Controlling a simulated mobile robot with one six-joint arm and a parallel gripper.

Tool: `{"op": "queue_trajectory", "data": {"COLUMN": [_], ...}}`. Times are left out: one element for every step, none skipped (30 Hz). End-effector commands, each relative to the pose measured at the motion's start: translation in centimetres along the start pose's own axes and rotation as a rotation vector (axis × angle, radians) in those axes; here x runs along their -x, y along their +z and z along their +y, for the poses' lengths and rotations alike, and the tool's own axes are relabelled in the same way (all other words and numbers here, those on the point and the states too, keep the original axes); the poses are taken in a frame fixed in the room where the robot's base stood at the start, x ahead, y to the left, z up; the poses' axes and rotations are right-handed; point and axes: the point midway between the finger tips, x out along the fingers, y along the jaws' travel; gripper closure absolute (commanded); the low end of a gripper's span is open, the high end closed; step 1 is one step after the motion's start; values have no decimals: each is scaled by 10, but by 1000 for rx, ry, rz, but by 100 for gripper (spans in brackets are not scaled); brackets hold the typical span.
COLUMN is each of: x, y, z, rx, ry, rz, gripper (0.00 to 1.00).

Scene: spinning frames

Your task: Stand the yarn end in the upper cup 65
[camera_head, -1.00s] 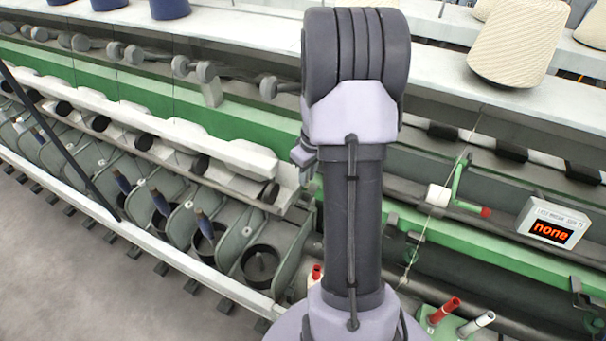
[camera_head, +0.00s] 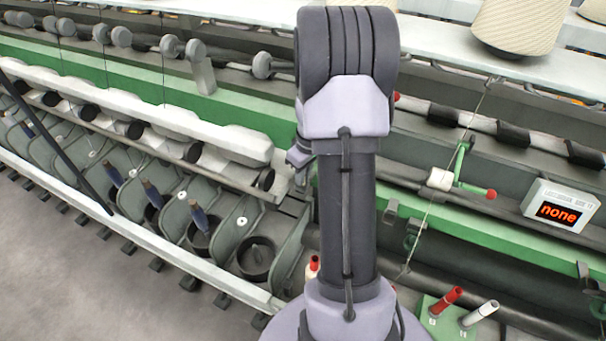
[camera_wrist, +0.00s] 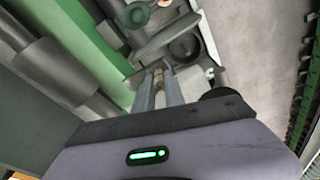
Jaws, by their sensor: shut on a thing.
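My gripper (camera_wrist: 160,92) shows in the wrist view, its two fingers shut on a small tan-brown thing (camera_wrist: 158,76), which looks like the yarn end but is too small to be sure. In the head view the gripper is hidden behind my own arm. Near the fingertips in the wrist view is a round dark ring-like cup (camera_wrist: 183,46), apart from them as far as I can tell. A second round cup (camera_wrist: 136,14) lies farther up. No number 65 is readable.
Green partitions with dark round pots (camera_head: 255,258) and several bobbins line the left, behind a white rail (camera_head: 150,250). A small display (camera_head: 560,207) reads "none". Red (camera_head: 445,301) and white (camera_head: 480,314) tubes stand at lower right. Grey floor (camera_head: 60,270) is open at lower left.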

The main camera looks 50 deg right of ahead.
Motion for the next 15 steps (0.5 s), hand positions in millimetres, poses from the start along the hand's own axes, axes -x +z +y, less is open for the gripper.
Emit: {"op": "queue_trajectory", "data": {"x": [0, 0, 0, 0, 0, 0, 0, 0, 0, 0, 0, 0, 1, 4, 9], "y": [0, 0, 0, 0, 0, 0, 0, 0, 0, 0, 0, 0, 0, 0, -1], "z": [0, 0, 0, 0, 0, 0, 0, 0, 0, 0, 0, 0, 0, 0, 0], "rx": [0, 0, 0, 0, 0, 0, 0, 0, 0, 0, 0, 0, 0, 0, 0], "ry": [0, 0, 0, 0, 0, 0, 0, 0, 0, 0, 0, 0, 0, 1, 2], "rz": [0, 0, 0, 0, 0, 0, 0, 0, 0, 0, 0, 0, 0, 1, 2], "gripper": [82, 76, 68, 62, 60, 60, 60, 60, 60, 60, 60, 60, 60, 60, 60]}}
